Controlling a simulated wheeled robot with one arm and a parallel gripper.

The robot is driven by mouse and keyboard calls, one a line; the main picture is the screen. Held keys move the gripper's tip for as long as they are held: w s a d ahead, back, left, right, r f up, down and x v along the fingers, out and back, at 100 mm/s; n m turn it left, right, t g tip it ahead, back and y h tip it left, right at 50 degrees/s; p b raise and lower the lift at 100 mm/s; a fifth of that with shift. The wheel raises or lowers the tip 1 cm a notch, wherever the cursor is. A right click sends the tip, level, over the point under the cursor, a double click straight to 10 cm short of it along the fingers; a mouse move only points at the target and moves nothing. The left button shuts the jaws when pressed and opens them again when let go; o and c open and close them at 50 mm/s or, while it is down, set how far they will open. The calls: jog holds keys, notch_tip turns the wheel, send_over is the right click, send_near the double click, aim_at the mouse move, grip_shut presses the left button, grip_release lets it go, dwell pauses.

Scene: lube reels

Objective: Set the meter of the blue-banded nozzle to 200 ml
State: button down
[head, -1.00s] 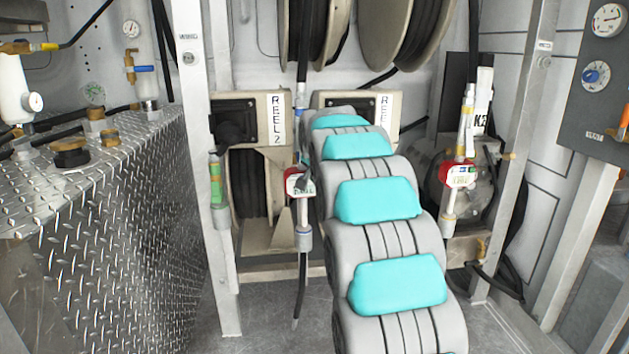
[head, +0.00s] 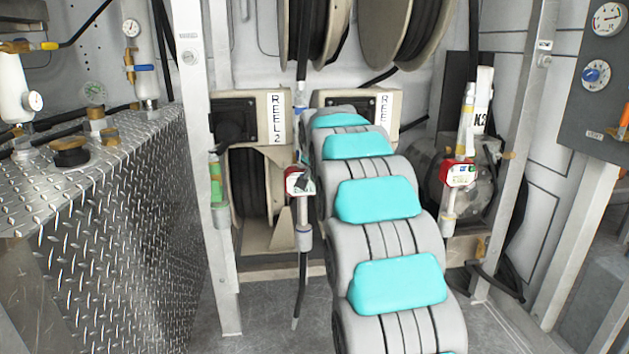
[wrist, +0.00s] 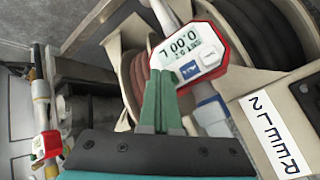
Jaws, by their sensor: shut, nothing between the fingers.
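The blue-banded nozzle (head: 303,240) hangs upright in front of REEL 2 in the head view. Its red-rimmed white meter (head: 299,181) is partly covered by something dark, likely my fingertips. In the wrist view the meter (wrist: 190,57) appears close and tilted, with a large display reading 0.00 L. A smaller SET line is too blurred to read surely. A blue button sits beside the display. My gripper (wrist: 163,82) has its green fingers together and empty, their tips beside the meter's lower edge. I cannot tell whether they touch it. My arm hides most of the gripper in the head view.
Another nozzle with a yellow band and red meter (head: 460,173) hangs at the right. The REEL 2 housing (head: 236,120) is behind the blue-banded nozzle. A metal post (head: 205,180) and a diamond-plate tank (head: 120,220) stand to the left. The floor in front is clear.

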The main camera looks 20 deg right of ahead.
jog(key=shift+s+a+f+b, duration=0.1)
jog(key=shift+s+a+b, duration=0.1)
jog(key=shift+s, duration=0.25)
jog(key=shift+s+a+b, duration=0.1)
jog(key=shift+s+b, duration=0.05)
jog(key=shift+s, duration=0.25)
jog(key=s+b, duration=0.1)
jog(key=s, duration=0.1)
jog(key=s+a+b, duration=0.1)
jog(key=s, duration=0.1)
jog(key=shift+s+a, duration=0.1)
jog(key=shift+s, duration=0.3)
